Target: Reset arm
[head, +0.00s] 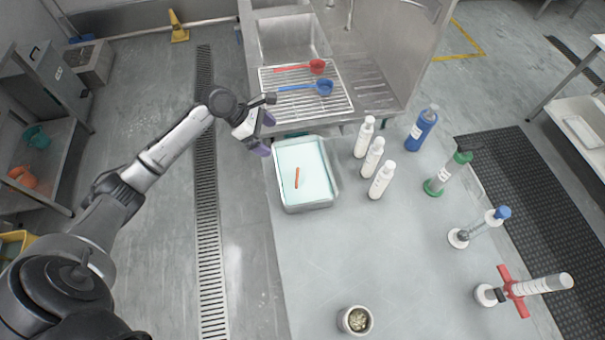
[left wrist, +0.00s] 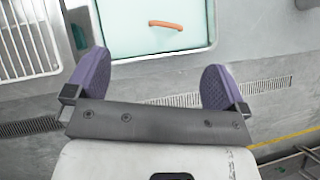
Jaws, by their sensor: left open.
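My left gripper (head: 267,134) is at the left edge of the steel table, beside the near end of the sink unit and just left of a tray. Its two purple fingers are wide apart with nothing between them; they also show in the left wrist view (left wrist: 157,85). The tray (head: 308,207) has a pale green inside and holds a small orange stick (head: 297,178). The stick also shows in the left wrist view (left wrist: 165,25), beyond the fingertips. My right gripper is in neither view.
Red (head: 317,66) and blue (head: 325,88) scoops lie on the sink's rack (head: 290,104). White bottles (head: 382,180), a blue bottle (head: 422,128) and several upright tools, one with red arms (head: 516,290), stand on the table (head: 400,260). A cup (head: 355,320) stands in front. Left of the table is open floor.

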